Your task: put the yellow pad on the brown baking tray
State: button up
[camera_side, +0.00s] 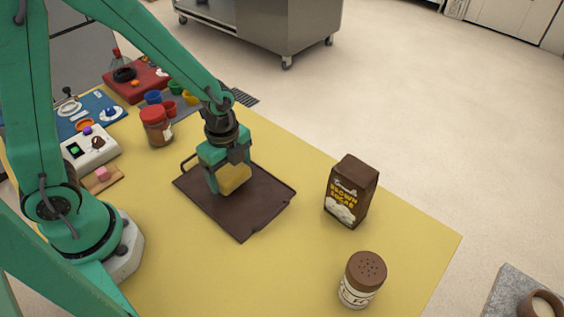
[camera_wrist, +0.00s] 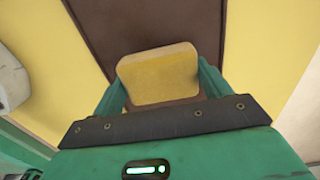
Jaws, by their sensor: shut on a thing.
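The yellow pad (camera_side: 233,178) is a small block held between the fingers of my green gripper (camera_side: 228,186). It also shows in the wrist view (camera_wrist: 158,74), with a green finger on each side of it. The brown baking tray (camera_side: 250,218) is a dark, flat tray lying on the yellow table, and the pad is over its upper left part. The tray also shows in the wrist view (camera_wrist: 150,22) behind the pad. I cannot tell whether the pad's underside touches the tray.
A brown sugar box (camera_side: 350,190) stands right of the tray, and a brown-lidded shaker (camera_side: 362,280) stands near the front. A red-lidded jar (camera_side: 157,127) stands behind the tray. The yellow table (camera_side: 200,270) is clear in front of the tray.

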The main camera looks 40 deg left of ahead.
aim_at(229, 171)
jog(key=shift+f, duration=1.1)
jog(key=shift+f, duration=0.1)
jog(key=o, duration=1)
jog(key=shift+c, duration=0.2)
jog(key=shift+r, duration=6.15)
